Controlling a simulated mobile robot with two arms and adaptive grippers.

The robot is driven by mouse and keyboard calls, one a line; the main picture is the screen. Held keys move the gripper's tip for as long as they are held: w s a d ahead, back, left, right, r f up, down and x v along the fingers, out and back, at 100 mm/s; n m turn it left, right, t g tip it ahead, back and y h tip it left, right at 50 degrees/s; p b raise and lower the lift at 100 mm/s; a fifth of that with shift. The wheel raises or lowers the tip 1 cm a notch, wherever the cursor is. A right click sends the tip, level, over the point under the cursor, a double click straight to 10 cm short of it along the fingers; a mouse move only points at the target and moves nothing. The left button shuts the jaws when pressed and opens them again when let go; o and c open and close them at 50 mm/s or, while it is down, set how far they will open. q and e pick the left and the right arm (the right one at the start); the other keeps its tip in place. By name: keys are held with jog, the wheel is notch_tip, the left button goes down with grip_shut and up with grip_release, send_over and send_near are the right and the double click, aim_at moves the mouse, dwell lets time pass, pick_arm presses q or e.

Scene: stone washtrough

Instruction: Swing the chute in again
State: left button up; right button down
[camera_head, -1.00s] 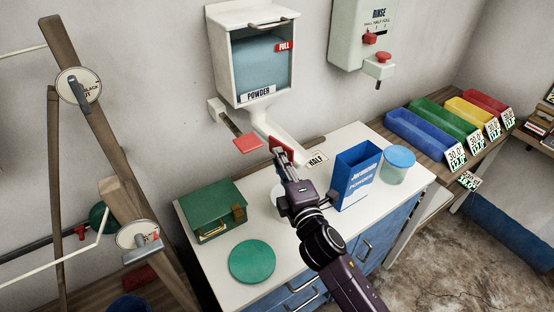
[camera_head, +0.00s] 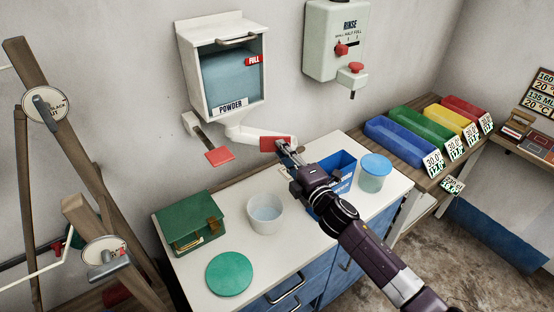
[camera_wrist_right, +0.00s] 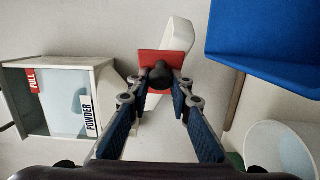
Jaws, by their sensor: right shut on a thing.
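The white chute (camera_head: 240,133) comes out under the powder dispenser (camera_head: 186,70) and points right, close to the wall. A red plate (camera_head: 268,142) sits near its outer end. My right gripper (camera_head: 285,146) is at that end, shut on the chute's dark knob (camera_wrist_right: 161,73). In the right wrist view the knob sits between the fingertips, in front of the red plate (camera_wrist_right: 148,62), with the chute (camera_wrist_right: 180,36) behind. A white cup (camera_head: 265,217) stands on the counter, left of and below the chute's end. My left gripper is not in view.
A blue powder box (camera_head: 341,168) and a lidded jar (camera_head: 374,174) stand by my right arm. A green box (camera_head: 188,222) and green disc (camera_head: 229,274) are on the counter's left. A red paddle (camera_head: 219,157) juts out beside the chute. The rinse unit (camera_head: 335,35) hangs above right.

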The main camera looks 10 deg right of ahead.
jog(key=shift+w+d, duration=0.75)
jog(key=shift+w, duration=0.15)
jog(key=c, duration=1.8)
grip_release()
jog(key=shift+d, duration=0.15)
jog(key=shift+o, duration=0.2)
jog(key=shift+s+a, duration=0.2)
jog(key=shift+s, duration=0.15)
jog(key=v, duration=1.1)
jog(key=shift+s+d, duration=0.2)
jog(key=shift+d, duration=0.1)
